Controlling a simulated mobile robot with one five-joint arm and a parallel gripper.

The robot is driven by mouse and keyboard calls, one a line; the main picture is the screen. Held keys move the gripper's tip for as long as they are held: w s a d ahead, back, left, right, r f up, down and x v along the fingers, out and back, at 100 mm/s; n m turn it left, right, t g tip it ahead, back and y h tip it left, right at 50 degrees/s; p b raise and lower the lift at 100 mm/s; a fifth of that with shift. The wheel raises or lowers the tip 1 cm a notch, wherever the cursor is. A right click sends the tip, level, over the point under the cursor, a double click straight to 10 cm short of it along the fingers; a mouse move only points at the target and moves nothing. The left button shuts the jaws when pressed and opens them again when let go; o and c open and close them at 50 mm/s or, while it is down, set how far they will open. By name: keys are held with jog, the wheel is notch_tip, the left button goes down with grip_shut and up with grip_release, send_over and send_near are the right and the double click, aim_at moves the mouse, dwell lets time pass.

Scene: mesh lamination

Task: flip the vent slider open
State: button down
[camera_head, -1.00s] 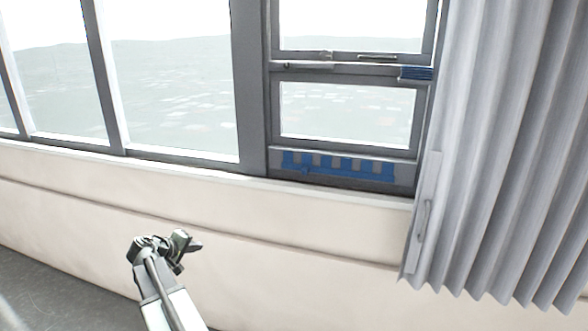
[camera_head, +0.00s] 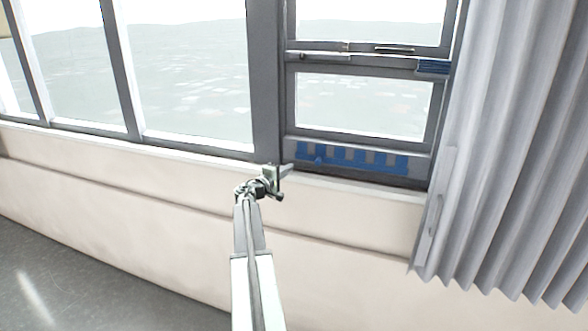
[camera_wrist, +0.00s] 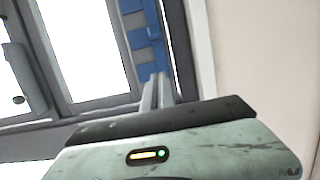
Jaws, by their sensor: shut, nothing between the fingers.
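The vent (camera_head: 362,165) is a blue slotted strip with grey gaps, set in the bottom rail of the right window. A small blue tab (camera_head: 318,161), apparently the slider's knob, sticks out near its left end. In the wrist view the blue strip (camera_wrist: 147,38) runs up from beyond the fingertips. My gripper (camera_head: 288,168) is just left of and slightly below the strip's left end in the head view, pointing right. Its two fingers (camera_wrist: 160,82) are together and empty. Contact with the tab cannot be made out.
A grey pleated curtain (camera_head: 500,160) hangs right of the window, with a pale handle strip on its left edge. A cream wall (camera_head: 330,215) and sill lie below. A window latch (camera_head: 395,49) and a blue patch (camera_head: 433,67) sit on the crossbar above. Floor is clear at lower left.

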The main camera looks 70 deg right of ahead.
send_near(315, 158)
jog(key=w+d, duration=0.1)
jog(key=d, duration=0.1)
jog(key=w+d, duration=0.2)
jog(key=s, duration=0.3)
jog(key=shift+s, duration=0.3)
jog(key=shift+s+d+f, duration=0.1)
jog(key=shift+s, duration=0.1)
